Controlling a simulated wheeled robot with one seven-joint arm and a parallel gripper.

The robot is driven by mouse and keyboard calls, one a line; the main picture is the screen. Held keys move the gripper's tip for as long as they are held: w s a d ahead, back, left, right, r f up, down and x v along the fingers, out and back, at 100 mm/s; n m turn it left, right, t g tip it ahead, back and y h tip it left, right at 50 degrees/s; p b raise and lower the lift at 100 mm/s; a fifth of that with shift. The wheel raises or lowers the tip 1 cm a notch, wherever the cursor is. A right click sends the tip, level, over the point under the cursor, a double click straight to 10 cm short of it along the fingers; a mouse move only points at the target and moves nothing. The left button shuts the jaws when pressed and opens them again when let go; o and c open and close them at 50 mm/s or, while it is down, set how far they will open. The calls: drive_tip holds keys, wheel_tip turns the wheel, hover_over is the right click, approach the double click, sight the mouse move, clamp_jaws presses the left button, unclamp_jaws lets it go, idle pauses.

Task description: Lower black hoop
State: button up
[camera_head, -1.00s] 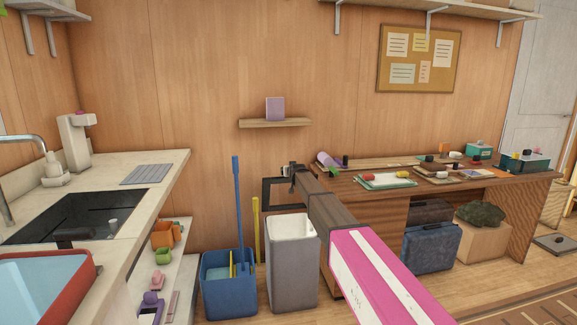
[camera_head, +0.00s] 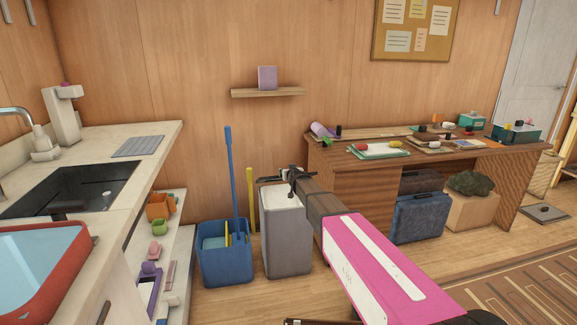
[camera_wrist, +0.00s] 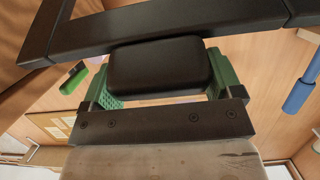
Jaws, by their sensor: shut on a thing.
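The black hoop (camera_head: 270,179) is an angular frame. In the head view it shows nearly edge-on as a thin dark bar above the grey bin. In the wrist view its dark bars (camera_wrist: 180,22) cross the top, and a rounded black block (camera_wrist: 160,66) sits between the green finger pads. My gripper (camera_head: 291,178) is at the end of my outstretched arm and is shut on the hoop at this block. The far part of the hoop is cut off in the wrist view.
The grey bin (camera_head: 286,240) stands below the hoop, beside a blue bucket (camera_head: 224,262) with a blue pole (camera_head: 231,175). A wooden desk (camera_head: 355,185) with several small items is to the right. The sink counter (camera_head: 155,140) is at left.

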drive_tip(key=shift+s+d+f, duration=0.1)
drive_tip(key=shift+s+f, duration=0.25)
drive_tip(key=shift+f, duration=0.05)
drive_tip(key=o, duration=1.1)
drive_tip(key=v, duration=1)
drive_tip(key=shift+s+d+r, duration=0.1)
drive_tip(key=shift+s+r, duration=0.05)
drive_tip(key=shift+s, duration=0.2)
drive_tip(key=s+d+f+m+g+h, duration=0.1)
drive_tip(key=s+d+f+g, duration=0.3)
drive_tip(key=s+d, duration=0.4)
drive_tip(key=s+d+f+m+g+h, duration=0.1)
drive_tip(key=s+d+f+g, duration=0.4)
drive_tip(key=s, duration=1)
drive_tip(key=s+d+f+m+g+h, duration=0.1)
drive_tip(key=s+d+f+g, duration=0.4)
drive_tip(key=s+d, duration=0.5)
drive_tip(key=shift+s+d+f+h, duration=0.15)
drive_tip(key=shift+s+f+h, duration=0.2)
drive_tip(key=shift+f, duration=0.1)
drive_tip(key=shift+s+d+f+h, duration=0.2)
drive_tip(key=shift+s+f+h, duration=0.1)
drive_tip(key=shift+f, duration=0.15)
